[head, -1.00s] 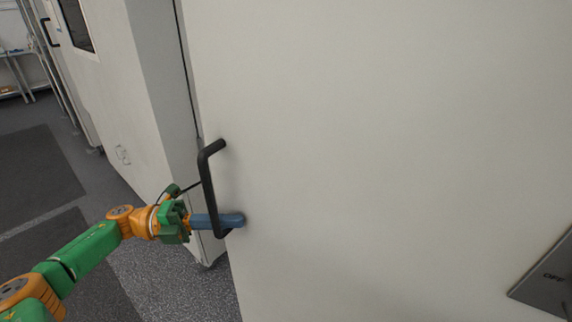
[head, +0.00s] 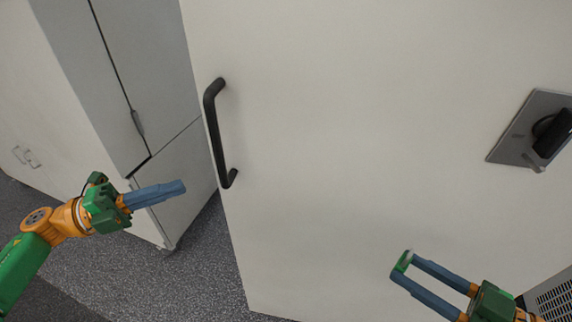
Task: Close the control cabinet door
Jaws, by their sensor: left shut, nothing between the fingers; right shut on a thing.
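The pale control cabinet door (head: 330,150) fills the middle and right of the head view. Its black bar handle (head: 214,135) is near its left edge. How far open the door stands I cannot tell. My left gripper (head: 184,187) is shut and empty, left of the handle's lower end and apart from it in the picture. My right gripper (head: 402,275) is at the lower right, in front of the door's lower part. Its fingers are spaced around a small green-and-white thing (head: 402,261) at their tips.
A grey cabinet (head: 150,60) stands left of the door, with speckled floor (head: 215,265) below. A metal plate with a black rotary switch (head: 550,133) is on the right. A vented panel (head: 555,300) is at the lower right corner.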

